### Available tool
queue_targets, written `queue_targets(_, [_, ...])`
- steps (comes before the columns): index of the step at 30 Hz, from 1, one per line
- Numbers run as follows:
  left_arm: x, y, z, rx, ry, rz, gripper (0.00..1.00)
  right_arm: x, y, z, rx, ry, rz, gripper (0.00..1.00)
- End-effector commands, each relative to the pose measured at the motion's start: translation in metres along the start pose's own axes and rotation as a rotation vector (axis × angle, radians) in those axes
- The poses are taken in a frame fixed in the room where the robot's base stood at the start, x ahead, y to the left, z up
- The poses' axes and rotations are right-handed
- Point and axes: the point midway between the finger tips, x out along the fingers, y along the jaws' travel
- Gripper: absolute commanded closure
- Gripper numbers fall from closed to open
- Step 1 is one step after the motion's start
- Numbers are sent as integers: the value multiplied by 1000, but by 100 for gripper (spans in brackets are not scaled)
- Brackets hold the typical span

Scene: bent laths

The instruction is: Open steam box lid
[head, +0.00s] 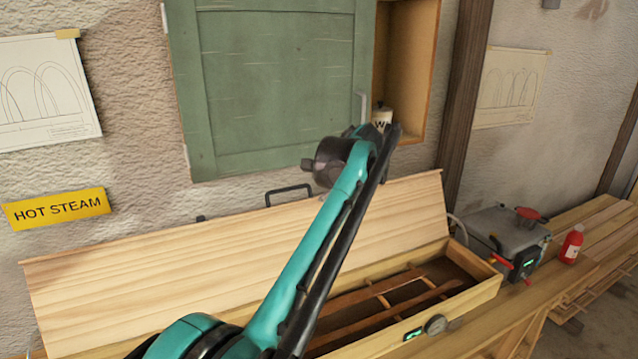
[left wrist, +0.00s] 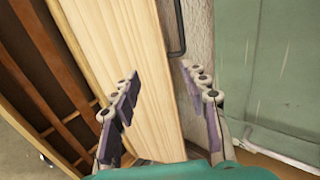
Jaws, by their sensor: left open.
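The steam box (head: 472,302) is a long wooden box along the wall, and its inside with slats shows. Its pale wooden lid (head: 150,275) stands raised and leans back towards the wall. A black handle (head: 289,190) shows at the lid's upper edge. In the left wrist view the lid (left wrist: 135,50) and the handle (left wrist: 176,30) also show, with the open box at the left. My left gripper (left wrist: 163,80) is open, its fingers apart over the lid's edge and the wall; contact cannot be told. In the head view its fingers are not clear. My right gripper is not in view.
A grey machine (head: 505,235) and a red bottle (head: 572,244) stand right of the box. A yellow HOT STEAM sign (head: 57,208) is on the wall.

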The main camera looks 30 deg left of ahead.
Motion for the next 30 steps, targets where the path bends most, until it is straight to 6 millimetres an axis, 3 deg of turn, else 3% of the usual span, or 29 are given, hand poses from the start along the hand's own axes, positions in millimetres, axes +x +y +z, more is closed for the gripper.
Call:
queue_targets(21, [-95, 61, 0, 2, 2, 0, 55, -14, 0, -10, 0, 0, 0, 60])
queue_targets(30, [-101, 66, 0, 0, 0, -1, 55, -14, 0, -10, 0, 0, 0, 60])
